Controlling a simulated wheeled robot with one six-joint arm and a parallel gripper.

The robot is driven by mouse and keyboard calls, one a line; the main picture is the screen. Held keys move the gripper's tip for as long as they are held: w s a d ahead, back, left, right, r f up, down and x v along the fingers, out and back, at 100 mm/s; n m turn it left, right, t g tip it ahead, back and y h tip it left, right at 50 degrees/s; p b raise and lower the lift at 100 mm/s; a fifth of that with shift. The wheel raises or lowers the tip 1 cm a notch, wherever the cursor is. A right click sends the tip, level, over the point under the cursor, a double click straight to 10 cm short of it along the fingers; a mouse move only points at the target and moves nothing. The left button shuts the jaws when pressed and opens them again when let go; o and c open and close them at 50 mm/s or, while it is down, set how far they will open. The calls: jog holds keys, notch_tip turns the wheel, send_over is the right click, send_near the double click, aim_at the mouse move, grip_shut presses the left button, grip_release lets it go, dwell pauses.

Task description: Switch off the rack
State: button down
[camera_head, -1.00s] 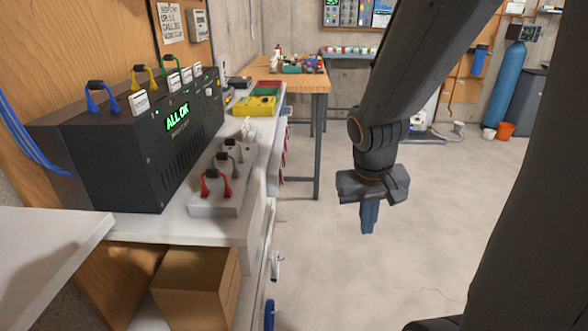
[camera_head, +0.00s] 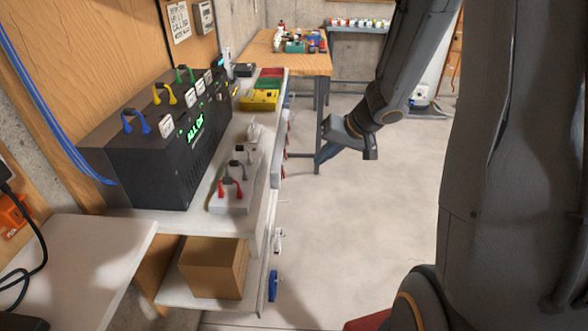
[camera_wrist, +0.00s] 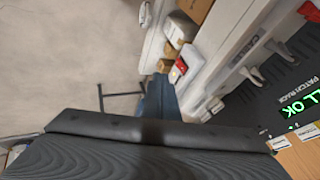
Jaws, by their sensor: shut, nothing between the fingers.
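The rack (camera_head: 150,160) is a black box on the white bench at the left, with a lit green "ALL OK" display (camera_head: 195,133). Blue, yellow and green looped handles stand along its top, with white tags beside them. In the wrist view the rack's face (camera_wrist: 296,88) shows at the right edge with the words "PATCH RACK". A grey strip (camera_head: 232,193) with red and grey looped handles lies on the bench in front of the rack. My gripper (camera_head: 322,160) is shut and empty over the floor, right of the bench and apart from the rack. Its blue fingers (camera_wrist: 160,98) also show in the wrist view.
A cardboard box (camera_head: 213,268) sits on the shelf under the bench. A yellow case (camera_head: 259,100) lies farther along the bench. A wooden table (camera_head: 285,62) stands behind. The grey floor (camera_head: 360,220) right of the bench is clear.

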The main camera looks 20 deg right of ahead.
jog(key=w+a+f+b, duration=0.3)
jog(key=w+a+f, duration=0.3)
jog(key=a+f, duration=0.1)
jog(key=shift+f, duration=0.9)
